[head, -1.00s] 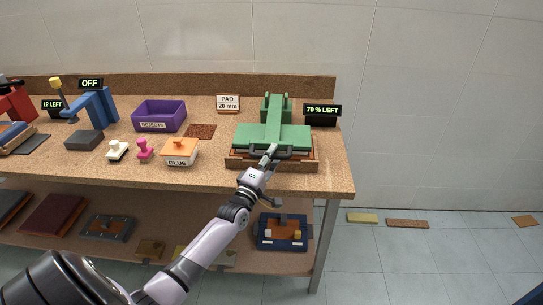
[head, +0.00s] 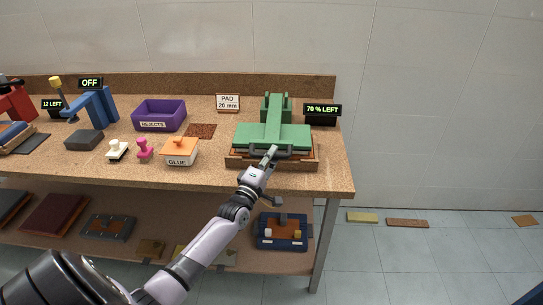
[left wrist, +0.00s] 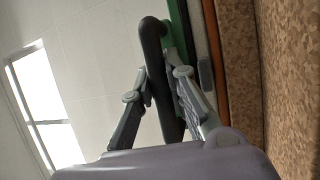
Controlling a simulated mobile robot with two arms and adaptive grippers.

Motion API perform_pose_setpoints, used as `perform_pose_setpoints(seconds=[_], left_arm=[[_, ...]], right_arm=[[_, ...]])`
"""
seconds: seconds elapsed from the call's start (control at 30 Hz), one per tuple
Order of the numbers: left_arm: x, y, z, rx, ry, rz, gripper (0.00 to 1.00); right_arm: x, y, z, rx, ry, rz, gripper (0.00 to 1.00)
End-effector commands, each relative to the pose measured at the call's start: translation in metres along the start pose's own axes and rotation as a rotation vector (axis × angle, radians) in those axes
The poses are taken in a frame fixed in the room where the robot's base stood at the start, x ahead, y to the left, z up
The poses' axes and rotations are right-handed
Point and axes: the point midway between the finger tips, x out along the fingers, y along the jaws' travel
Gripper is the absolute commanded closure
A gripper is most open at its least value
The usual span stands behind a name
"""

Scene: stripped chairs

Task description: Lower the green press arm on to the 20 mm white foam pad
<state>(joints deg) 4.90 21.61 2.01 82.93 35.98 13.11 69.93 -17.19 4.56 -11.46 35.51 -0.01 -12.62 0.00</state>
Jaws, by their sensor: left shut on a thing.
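The green press (head: 273,120) stands at the right end of the bench, with its wide green plate (head: 290,138) low over a brown wooden base (head: 300,166). A dark handle bar (head: 290,154) runs along the plate's front edge. My left gripper (head: 268,157) is shut on that bar from the front. In the left wrist view, the fingers (left wrist: 160,78) close on either side of the dark handle (left wrist: 153,40), beside the green plate (left wrist: 180,30). I cannot see a white foam pad; the plate hides whatever lies under it. My right gripper is not in view.

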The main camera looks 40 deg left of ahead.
Motion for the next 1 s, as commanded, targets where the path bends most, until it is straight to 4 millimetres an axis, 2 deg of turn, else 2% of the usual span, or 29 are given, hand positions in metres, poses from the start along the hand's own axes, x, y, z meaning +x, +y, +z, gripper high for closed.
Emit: perform_pose_setpoints(seconds=[0.4, 0.7, 0.97, 1.0], left_arm=[[0.000, 0.000, 0.000, -0.003, 0.000, -0.001, 1.00], [0.006, 0.029, -0.002, -0.004, 0.001, 0.004, 1.00], [0.006, 0.028, -0.003, -0.003, 0.001, 0.007, 1.00], [0.006, 0.028, -0.003, -0.003, 0.001, 0.007, 0.85]], right_arm=[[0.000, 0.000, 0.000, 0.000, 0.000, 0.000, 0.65], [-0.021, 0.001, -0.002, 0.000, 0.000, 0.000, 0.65], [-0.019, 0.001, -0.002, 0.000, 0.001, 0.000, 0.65], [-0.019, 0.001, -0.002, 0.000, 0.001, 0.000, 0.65]])
